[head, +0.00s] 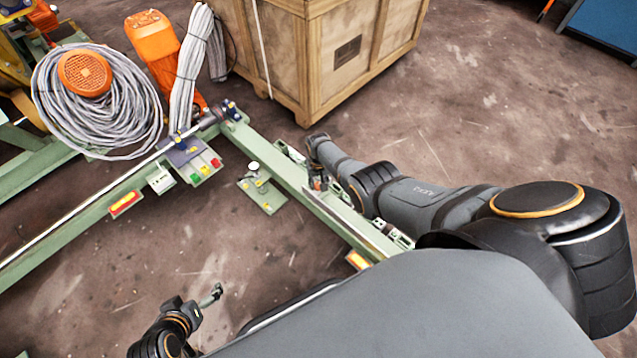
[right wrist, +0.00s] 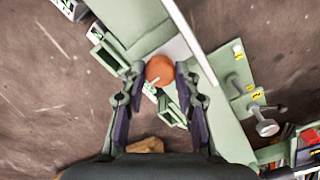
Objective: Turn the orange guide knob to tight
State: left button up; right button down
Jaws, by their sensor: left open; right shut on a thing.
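The orange guide knob (right wrist: 159,70) shows in the right wrist view as a round orange cap with a pale pointer line towards its lower left. It sits on the green machine frame (right wrist: 222,100). My right gripper (right wrist: 161,74) is shut on the knob, with a finger on its left and right sides. In the head view my right arm reaches in from the right to the frame's green beam (head: 272,168), and the knob is too small and covered to make out clearly. My left gripper (head: 212,296) is open and empty, low at the left, away from the frame.
A metal hand knob (right wrist: 267,127) on a green plate stands right of my right gripper. Coiled grey cable (head: 110,115), an orange motor (head: 152,36) and a wooden crate (head: 340,50) stand at the back. A button box (head: 197,162) is on the frame.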

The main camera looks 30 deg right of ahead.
jog(key=c, duration=1)
grip_release()
jog(key=shift+r, duration=0.1)
notch_tip(320, 180, up, 12)
jog(key=shift+f, duration=0.1)
